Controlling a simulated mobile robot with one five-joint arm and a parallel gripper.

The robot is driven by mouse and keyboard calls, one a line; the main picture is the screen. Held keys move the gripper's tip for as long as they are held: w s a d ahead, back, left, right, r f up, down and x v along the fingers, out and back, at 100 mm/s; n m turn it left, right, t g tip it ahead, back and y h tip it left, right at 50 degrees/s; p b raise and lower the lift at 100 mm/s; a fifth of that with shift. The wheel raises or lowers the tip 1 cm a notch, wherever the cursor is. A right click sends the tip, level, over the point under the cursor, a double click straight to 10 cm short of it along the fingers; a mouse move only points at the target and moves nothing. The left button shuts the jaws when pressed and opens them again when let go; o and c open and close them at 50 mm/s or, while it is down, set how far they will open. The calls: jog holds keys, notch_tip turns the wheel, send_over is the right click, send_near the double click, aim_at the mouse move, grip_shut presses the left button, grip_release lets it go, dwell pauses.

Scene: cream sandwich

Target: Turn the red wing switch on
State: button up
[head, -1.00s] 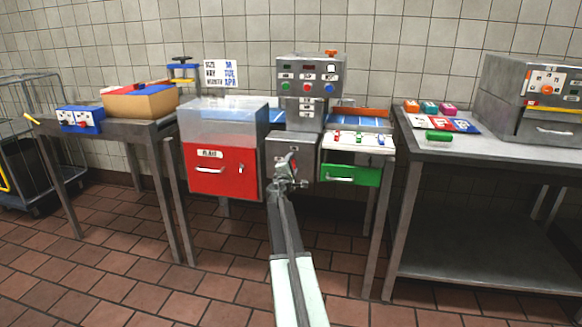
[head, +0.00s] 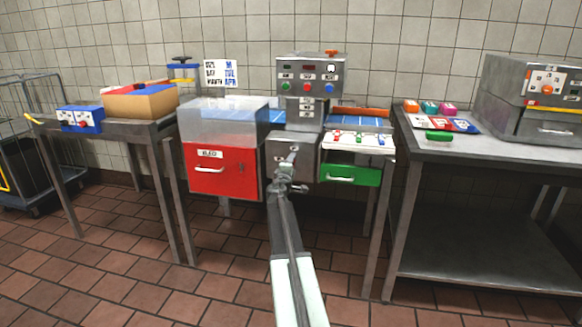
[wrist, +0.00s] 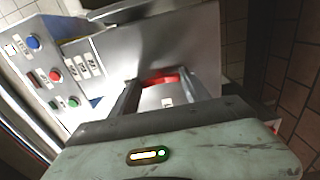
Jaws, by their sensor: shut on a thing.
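The red wing switch (wrist: 160,79) shows in the wrist view as a short red bar on the face of a grey metal box (wrist: 190,50). My gripper (wrist: 161,86) has one finger on each side of it and is shut on it. In the head view my gripper (head: 290,163) reaches up to the front of the same grey box (head: 305,146), below the control panel. There the gripper covers the switch. I cannot tell the switch's exact angle.
A red drawer (head: 223,179) under a clear cover is just left of the gripper. A green drawer (head: 350,176) is to the right. A panel with coloured buttons (head: 310,75) stands above. The tiled floor in front is clear.

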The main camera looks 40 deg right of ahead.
jog(key=o, duration=1.4)
jog(key=shift+s+d, duration=0.15)
jog(key=shift+d, duration=0.05)
jog(key=shift+a, duration=0.1)
jog(key=shift+a, duration=0.15)
jog(key=v, duration=0.7)
jog(key=shift+s+a, duration=0.15)
jog(key=shift+a, duration=0.1)
